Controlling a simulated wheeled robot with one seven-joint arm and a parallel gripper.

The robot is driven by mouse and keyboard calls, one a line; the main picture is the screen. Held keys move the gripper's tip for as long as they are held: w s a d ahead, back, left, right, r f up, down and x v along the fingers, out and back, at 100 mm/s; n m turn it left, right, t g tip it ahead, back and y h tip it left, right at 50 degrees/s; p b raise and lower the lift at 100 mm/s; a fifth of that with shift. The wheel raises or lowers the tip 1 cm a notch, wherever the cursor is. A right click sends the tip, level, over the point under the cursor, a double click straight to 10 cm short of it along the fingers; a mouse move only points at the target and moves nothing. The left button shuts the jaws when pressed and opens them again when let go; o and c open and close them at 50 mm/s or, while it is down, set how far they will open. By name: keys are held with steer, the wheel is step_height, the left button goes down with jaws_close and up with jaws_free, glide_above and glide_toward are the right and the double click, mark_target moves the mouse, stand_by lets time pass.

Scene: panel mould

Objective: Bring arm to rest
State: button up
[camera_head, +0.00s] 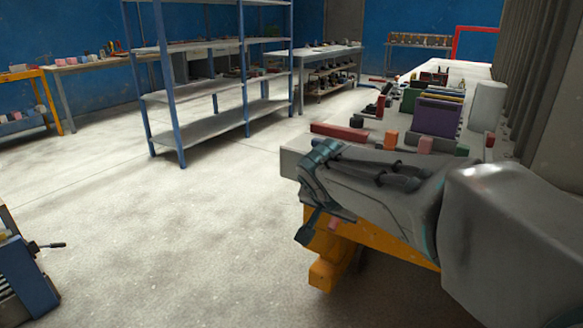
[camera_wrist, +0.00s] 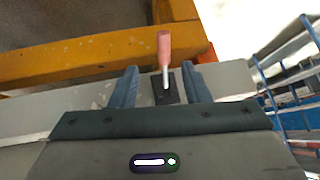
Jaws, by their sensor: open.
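My arm reaches in from the right in the head view, low beside the front end of the long workbench. My gripper (camera_head: 316,208) is at its left end, pointing downward. In the wrist view my gripper (camera_wrist: 159,72) shows two blue-grey fingers spread apart, so it is open. A pink-handled tool (camera_wrist: 164,46) with a pale shaft shows between the fingers, its shaft end at a dark block. A clear gap lies on each side of it. In the head view a small pink piece (camera_head: 333,224) shows beside the gripper, partly hidden.
The long workbench (camera_head: 292,163) carries several coloured blocks and a purple box (camera_head: 437,115). Its orange frame (camera_head: 375,237) is just under my arm. A blue-framed shelf (camera_head: 213,128) stands at the back left. The floor (camera_head: 150,235) at left is largely clear; a blue machine (camera_head: 22,275) stands lower left.

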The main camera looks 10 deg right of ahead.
steer(key=s+a+r+n+g+y+p, duration=0.1)
steer(key=s+r+n+g+y+p, duration=0.2)
steer(key=s+r+p, duration=1.5)
step_height(320, 180, up, 2)
steer(key=n+g+p, duration=0.1)
steer(key=n+p, duration=0.3)
steer(key=p, duration=0.7)
steer(key=shift+a+r, duration=0.15)
